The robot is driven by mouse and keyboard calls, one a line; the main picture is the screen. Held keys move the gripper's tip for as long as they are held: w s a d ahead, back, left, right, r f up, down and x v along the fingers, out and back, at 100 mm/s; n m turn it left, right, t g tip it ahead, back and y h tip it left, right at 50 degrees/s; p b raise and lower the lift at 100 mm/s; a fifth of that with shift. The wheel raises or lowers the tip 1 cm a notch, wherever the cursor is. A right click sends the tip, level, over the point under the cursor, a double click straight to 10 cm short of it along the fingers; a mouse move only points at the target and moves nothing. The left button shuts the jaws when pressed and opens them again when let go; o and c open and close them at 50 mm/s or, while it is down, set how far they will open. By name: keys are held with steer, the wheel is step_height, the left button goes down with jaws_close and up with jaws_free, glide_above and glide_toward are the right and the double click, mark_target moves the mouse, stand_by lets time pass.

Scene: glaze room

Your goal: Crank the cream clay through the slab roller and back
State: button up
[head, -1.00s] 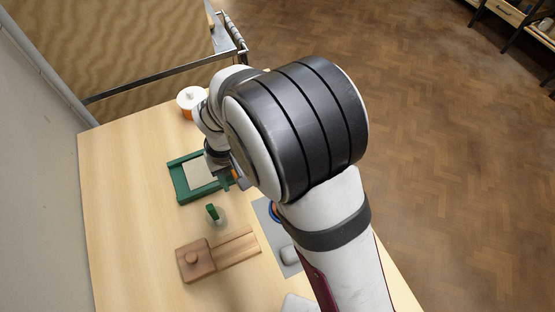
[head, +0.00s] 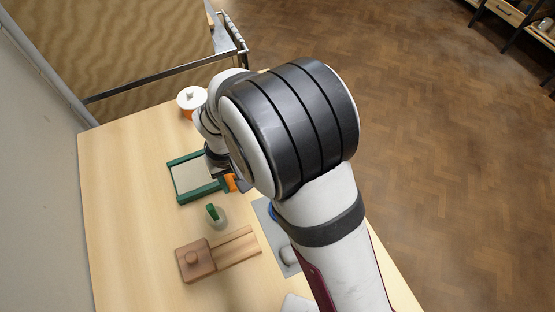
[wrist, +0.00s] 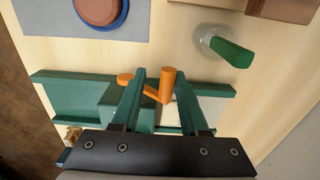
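The green slab roller (head: 180,197) stands on the table, with the cream clay (head: 190,178) lying flat in its frame. The orange crank (head: 231,183) is at its right side; in the wrist view its upright handle (wrist: 168,83) and orange hub (wrist: 125,78) show. My gripper (wrist: 161,75) has its two green fingers on either side of the handle, with visible gaps, so it is open around it. Only part of the clay (wrist: 168,117) shows between the fingers in the wrist view. My arm hides the roller's right part in the head view.
A green-handled tool (head: 214,215) and a wooden block with a knob (head: 196,260) stand nearer. A grey mat (wrist: 60,28) holds a blue-rimmed plate (wrist: 124,12) with a reddish disc. A white-lidded orange jar (head: 190,97) is behind the roller. The table's left side is clear.

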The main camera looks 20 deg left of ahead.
steer(key=shift+w+d+r, duration=0.55)
steer(key=shift+w+d, duration=0.2)
steer(key=shift+w+d+r, duration=0.25)
steer(key=shift+w+d, duration=0.2)
steer(key=shift+w+d+r, duration=0.2)
steer(key=shift+w+d, duration=0.25)
steer(key=shift+w+d, duration=0.95)
steer(key=shift+d, duration=0.05)
